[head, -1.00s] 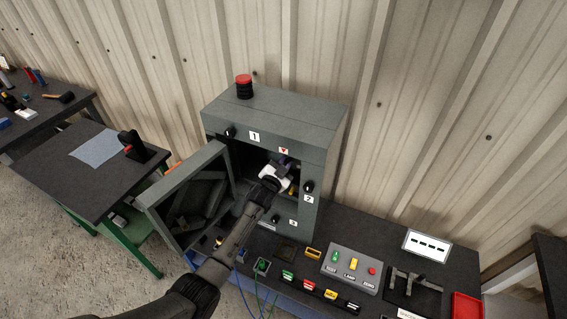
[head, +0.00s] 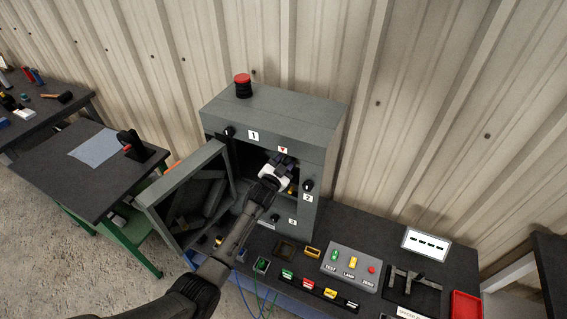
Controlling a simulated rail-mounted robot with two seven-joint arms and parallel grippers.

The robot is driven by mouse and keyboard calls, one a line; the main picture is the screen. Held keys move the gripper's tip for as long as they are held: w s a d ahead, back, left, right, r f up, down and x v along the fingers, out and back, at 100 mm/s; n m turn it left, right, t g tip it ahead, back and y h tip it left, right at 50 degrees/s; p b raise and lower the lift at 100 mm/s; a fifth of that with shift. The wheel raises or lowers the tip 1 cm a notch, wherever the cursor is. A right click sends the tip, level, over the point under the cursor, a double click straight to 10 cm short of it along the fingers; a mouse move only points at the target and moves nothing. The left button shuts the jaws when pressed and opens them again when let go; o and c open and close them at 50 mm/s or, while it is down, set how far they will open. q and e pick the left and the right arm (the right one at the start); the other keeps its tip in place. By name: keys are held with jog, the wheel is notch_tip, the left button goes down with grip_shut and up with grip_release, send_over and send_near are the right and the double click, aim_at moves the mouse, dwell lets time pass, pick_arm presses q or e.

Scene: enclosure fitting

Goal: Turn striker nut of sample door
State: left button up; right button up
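The grey enclosure (head: 270,112) stands on the dark bench with its door (head: 180,190) swung open to the left. Black knobs sit on its front frame beside the labels 1, 2 and 3; which part is the striker nut I cannot tell. My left gripper (head: 286,160) reaches into the upper right of the opening, below the red triangle mark. Its fingers are dark and small against the shadowed interior, so I cannot tell whether they are open or hold anything. My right gripper is not in view.
Several coloured parts lie in front. A side table (head: 85,185) stands left. A red button (head: 243,80) tops the enclosure.

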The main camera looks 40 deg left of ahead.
pick_arm(q)
jog(key=v, duration=1.4)
dwell(0.5)
